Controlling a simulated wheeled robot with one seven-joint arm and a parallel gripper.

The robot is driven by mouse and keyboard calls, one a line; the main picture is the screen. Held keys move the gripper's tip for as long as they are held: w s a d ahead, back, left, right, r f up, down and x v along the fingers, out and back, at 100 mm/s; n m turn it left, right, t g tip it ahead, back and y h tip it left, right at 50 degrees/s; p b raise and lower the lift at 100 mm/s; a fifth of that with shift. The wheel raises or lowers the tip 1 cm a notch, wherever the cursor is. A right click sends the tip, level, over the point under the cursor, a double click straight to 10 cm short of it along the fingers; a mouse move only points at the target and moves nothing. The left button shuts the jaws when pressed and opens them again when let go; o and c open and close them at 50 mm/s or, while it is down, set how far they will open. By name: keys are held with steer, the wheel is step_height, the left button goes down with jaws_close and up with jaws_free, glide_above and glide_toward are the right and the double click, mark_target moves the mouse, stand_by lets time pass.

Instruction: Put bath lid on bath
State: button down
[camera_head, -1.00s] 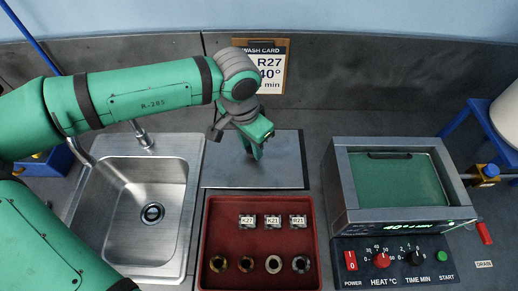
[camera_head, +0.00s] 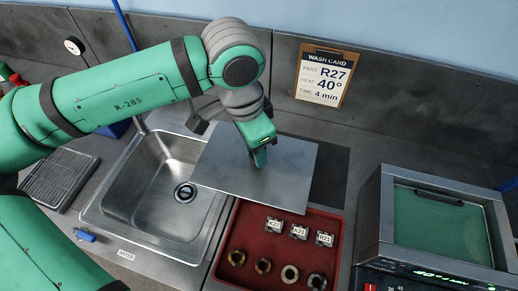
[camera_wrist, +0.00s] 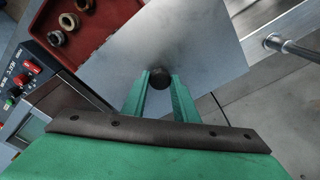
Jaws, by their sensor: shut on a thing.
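The bath lid (camera_head: 295,165) is a flat grey metal plate with a dark round knob (camera_wrist: 160,77) in its middle. My gripper (camera_head: 260,158) is shut on the knob and holds the plate about level, apparently above the bench. The plate overlaps the sink's right edge and the tray's far edge in the head view. In the wrist view the lid (camera_wrist: 190,40) spreads beyond the fingertips. The bath (camera_head: 376,205) is a grey metal box at the right, open on top, with green inside and a dark handle near its back edge.
A red tray (camera_head: 222,262) holds several metal rings and labelled blocks, between sink and bath. The sink (camera_head: 100,215) is at left. A dark mat (camera_head: 333,178) lies behind the tray. The wash card (camera_head: 325,75) stands against the back wall. A control panel fronts the bath.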

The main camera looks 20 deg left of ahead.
steer(key=shift+r, duration=1.2)
steer(key=shift+w, duration=0.1)
